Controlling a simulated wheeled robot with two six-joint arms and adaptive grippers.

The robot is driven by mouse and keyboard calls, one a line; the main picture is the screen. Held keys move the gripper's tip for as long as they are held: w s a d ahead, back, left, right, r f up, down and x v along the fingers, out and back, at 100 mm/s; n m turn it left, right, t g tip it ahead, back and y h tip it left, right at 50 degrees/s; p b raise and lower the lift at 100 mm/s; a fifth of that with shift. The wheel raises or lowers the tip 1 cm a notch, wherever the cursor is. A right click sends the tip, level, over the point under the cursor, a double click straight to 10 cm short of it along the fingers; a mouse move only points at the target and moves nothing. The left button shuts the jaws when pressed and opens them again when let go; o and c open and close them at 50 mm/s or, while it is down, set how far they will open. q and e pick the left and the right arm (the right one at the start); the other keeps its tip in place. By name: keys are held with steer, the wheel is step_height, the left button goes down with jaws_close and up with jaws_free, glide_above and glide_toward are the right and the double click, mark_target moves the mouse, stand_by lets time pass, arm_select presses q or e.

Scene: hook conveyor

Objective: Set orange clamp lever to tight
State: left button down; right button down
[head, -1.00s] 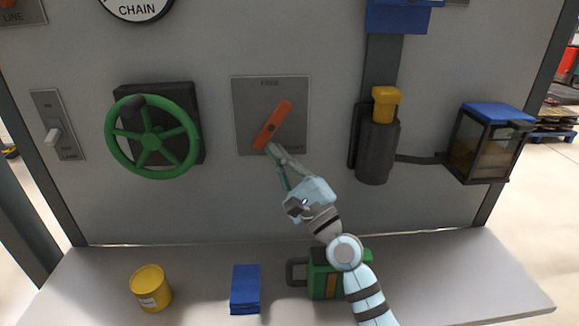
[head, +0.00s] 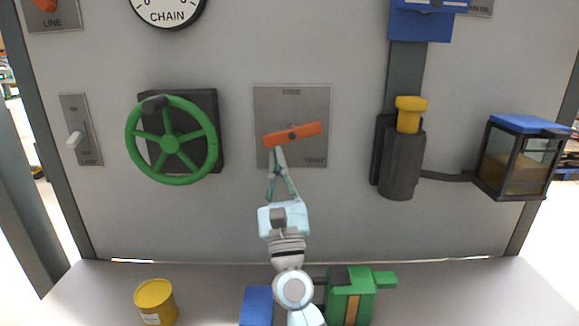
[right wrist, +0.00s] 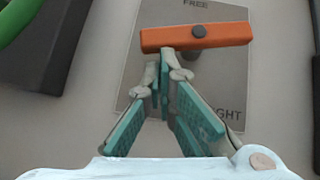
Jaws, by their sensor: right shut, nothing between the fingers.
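The orange clamp lever (head: 292,134) is mounted on a grey plate (head: 312,105) on the wall panel. The plate reads FREE at the top and TIGHT at the lower right. The lever lies nearly level, its right end slightly higher, turning about a dark pivot. My right gripper (head: 277,152) is shut and empty, its tips at the lower edge of the lever's left part. In the right wrist view the fingertips (right wrist: 167,58) are just below the lever (right wrist: 197,36), left of its pivot; I cannot tell if they touch. My left gripper is not in view.
A green handwheel (head: 171,140) is left of the plate. A dark cylinder with a yellow knob (head: 410,103) and a glass-sided box (head: 515,155) are to the right.

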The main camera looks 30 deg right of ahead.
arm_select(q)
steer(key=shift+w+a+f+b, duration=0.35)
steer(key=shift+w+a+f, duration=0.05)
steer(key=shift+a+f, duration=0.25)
arm_select(e)
steer(key=shift+w+a+r+m+g+h, duration=0.15)
steer(key=shift+a+m+g+h, duration=0.05)
steer(key=shift+m+h, duration=0.35)
steer(key=shift+w+a+r+m+g+h, duration=0.1)
steer(key=shift+a+r+m+g+h, duration=0.1)
steer(key=shift+m+h, duration=0.35)
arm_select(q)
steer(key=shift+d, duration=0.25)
